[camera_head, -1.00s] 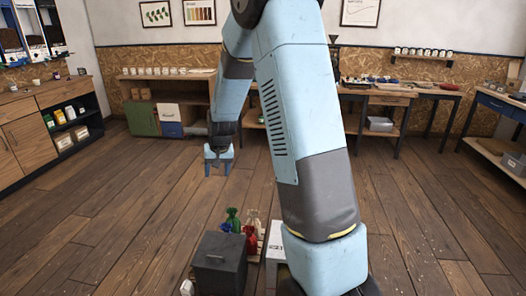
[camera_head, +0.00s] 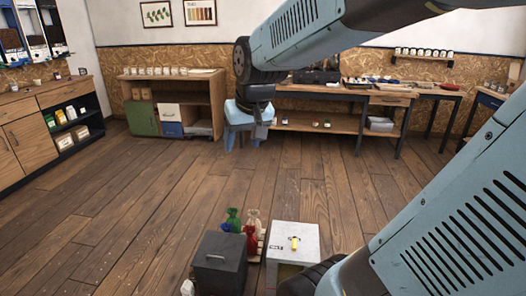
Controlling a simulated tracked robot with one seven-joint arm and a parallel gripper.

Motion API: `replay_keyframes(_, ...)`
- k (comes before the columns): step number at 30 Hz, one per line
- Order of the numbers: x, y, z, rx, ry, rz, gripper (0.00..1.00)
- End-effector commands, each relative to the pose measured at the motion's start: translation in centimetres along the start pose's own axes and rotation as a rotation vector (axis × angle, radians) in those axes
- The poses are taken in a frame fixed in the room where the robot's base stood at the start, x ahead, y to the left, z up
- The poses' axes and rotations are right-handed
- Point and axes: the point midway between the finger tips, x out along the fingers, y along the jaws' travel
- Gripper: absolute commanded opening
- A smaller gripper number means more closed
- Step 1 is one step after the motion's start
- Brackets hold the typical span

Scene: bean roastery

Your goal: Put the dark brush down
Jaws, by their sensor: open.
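My gripper (camera_head: 243,140) hangs in the air near the middle of the view, pointing down, in front of the back benches. Its two pale blue fingers are apart and I see nothing between them. I cannot make out the dark brush anywhere in this view. It may be too small to tell or hidden behind my arm.
A dark grey box (camera_head: 218,263), a white box (camera_head: 306,236) with a small yellow item (camera_head: 294,243) on it, and several coloured sacks (camera_head: 233,221) stand close in front. A long workbench (camera_head: 318,92) and a wooden shelf unit (camera_head: 194,90) line the back. The middle floor is clear.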

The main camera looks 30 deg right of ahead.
Motion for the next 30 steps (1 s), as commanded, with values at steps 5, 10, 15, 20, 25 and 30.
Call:
replay_keyframes(5,-3.4,0.4,4.0,-0.027,0.033,0.009,0.62)
replay_keyframes(10,-5.2,0.7,7.1,-0.046,0.051,0.017,0.62)
replay_keyframes(15,-5.9,0.3,8.6,-0.054,0.058,0.021,0.62)
replay_keyframes(20,-6.0,0.3,8.9,-0.056,0.058,0.022,0.62)
replay_keyframes(25,-6.0,0.3,8.8,-0.055,0.058,0.021,0.62)
replay_keyframes(30,-6.0,0.3,8.8,-0.055,0.058,0.021,0.62)
